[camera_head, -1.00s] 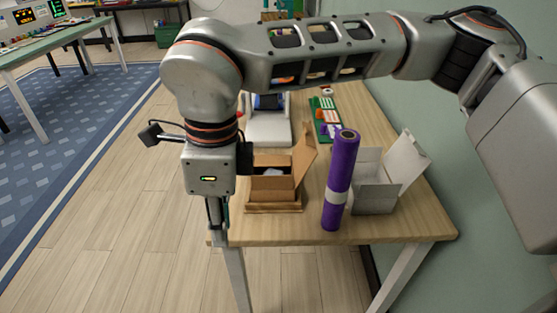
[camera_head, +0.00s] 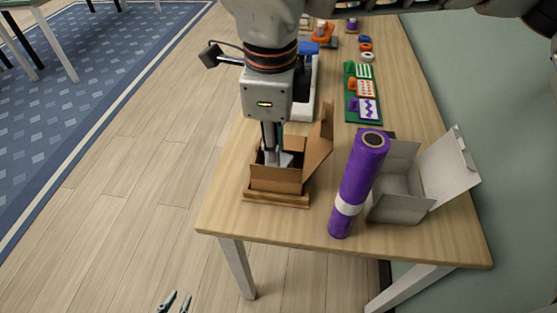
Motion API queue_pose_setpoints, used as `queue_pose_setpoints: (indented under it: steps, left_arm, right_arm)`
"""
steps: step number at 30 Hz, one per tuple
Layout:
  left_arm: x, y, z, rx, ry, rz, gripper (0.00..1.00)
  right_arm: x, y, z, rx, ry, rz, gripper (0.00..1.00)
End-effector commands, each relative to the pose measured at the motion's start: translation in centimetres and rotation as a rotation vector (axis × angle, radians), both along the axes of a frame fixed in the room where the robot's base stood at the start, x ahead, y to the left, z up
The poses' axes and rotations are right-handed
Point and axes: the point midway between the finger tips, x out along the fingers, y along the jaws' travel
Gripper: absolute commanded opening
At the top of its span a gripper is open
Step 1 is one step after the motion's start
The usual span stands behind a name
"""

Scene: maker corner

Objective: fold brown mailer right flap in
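The brown mailer (camera_head: 275,180) is an open cardboard box near the front of the wooden table. Its right flap (camera_head: 321,136) stands up and leans outward to the right. My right gripper (camera_head: 280,160) points down into the mailer's opening, left of the right flap and apart from it. Its fingers look close together, but their gap and anything between them are unclear. It hides much of the mailer's inside. My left gripper (camera_head: 176,302) shows only its two fingertips at the bottom edge, apart and empty, over the floor.
A purple roll (camera_head: 361,180) with a white band stands right of the mailer. An open white box (camera_head: 403,199) is behind it at the right. A green board (camera_head: 363,92) with colored pieces lies farther back. The table's front edge (camera_head: 340,247) is close; a wall runs along the right.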

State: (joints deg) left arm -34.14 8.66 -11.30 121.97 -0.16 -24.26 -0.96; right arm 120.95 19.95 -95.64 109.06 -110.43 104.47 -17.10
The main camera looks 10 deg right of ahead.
Motion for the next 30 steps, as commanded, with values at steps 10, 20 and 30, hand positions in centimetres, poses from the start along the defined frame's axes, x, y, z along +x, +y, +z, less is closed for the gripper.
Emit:
queue_pose_setpoints:
  steps: [10, 20, 30]
  left_arm:
    - [0.5, -0.1, 0.0, 0.001, -0.010, -0.010, 0.18]
    - [0.8, -0.6, 0.5, -0.009, -0.021, -0.012, 0.18]
    - [0.6, -0.6, 0.3, -0.013, -0.015, -0.006, 0.18]
  right_arm:
    - [0.3, -0.2, -5.6, 0.000, 0.009, 0.000, 0.18]
    - [0.4, -0.2, -6.5, 0.000, 0.003, -0.001, 0.18]
    - [0.4, -0.2, -6.5, 0.000, 0.003, -0.001, 0.00]
